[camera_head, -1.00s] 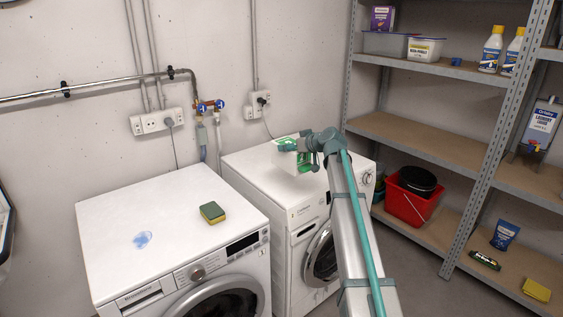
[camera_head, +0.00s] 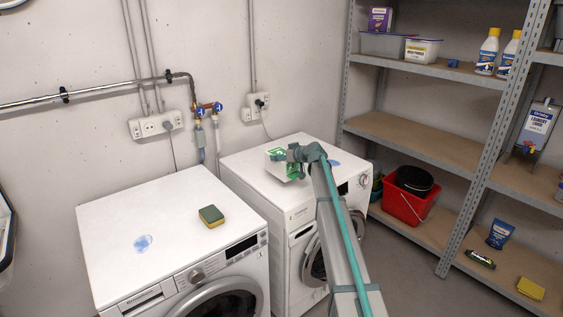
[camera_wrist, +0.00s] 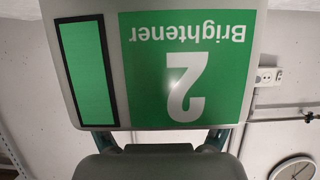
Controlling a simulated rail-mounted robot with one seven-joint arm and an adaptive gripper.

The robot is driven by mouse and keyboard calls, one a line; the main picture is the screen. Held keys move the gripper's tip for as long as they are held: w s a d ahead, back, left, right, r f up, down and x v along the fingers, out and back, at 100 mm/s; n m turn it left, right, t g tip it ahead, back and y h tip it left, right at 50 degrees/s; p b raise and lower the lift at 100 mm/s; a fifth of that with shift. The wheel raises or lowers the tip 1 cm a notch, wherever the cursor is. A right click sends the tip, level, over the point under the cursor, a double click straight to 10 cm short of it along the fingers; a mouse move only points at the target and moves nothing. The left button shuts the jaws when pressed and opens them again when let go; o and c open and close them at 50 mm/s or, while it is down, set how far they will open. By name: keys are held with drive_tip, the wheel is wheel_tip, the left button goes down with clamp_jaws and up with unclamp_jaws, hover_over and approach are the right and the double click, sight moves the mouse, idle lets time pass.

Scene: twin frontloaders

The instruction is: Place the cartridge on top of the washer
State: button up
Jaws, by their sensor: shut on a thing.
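The cartridge (camera_head: 282,169) is a white box with a green label, over the top of the right front-loading machine (camera_head: 251,155) in the head view. I cannot tell whether it touches that surface. My gripper (camera_head: 293,158) is shut on the cartridge. In the wrist view the cartridge (camera_wrist: 190,70) fills the upper middle, its label reading "Brightener 2" upside down, beside a green bar. My gripper's fingers (camera_wrist: 162,140) show at its lower edge. The left front-loading machine (camera_head: 120,210) stands nearer. A blue mark is on the right machine's top (camera_head: 334,163), right of my gripper.
A green and yellow sponge (camera_head: 211,216) and another blue mark (camera_head: 143,243) are on the left machine's top. Pipes and sockets (camera_head: 157,124) line the wall behind. Metal shelves (camera_head: 415,139) with bottles, boxes and a red bucket (camera_head: 407,205) stand at the right.

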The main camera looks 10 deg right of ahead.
drive_tip(key=f, duration=0.1)
drive_tip(key=f+p, duration=0.1)
drive_tip(key=shift+w+f, duration=0.25)
drive_tip(key=shift+f, duration=0.5)
drive_tip(key=shift+f, duration=0.15)
drive_tip(key=o, duration=1.6)
drive_tip(key=shift+c, duration=0.2)
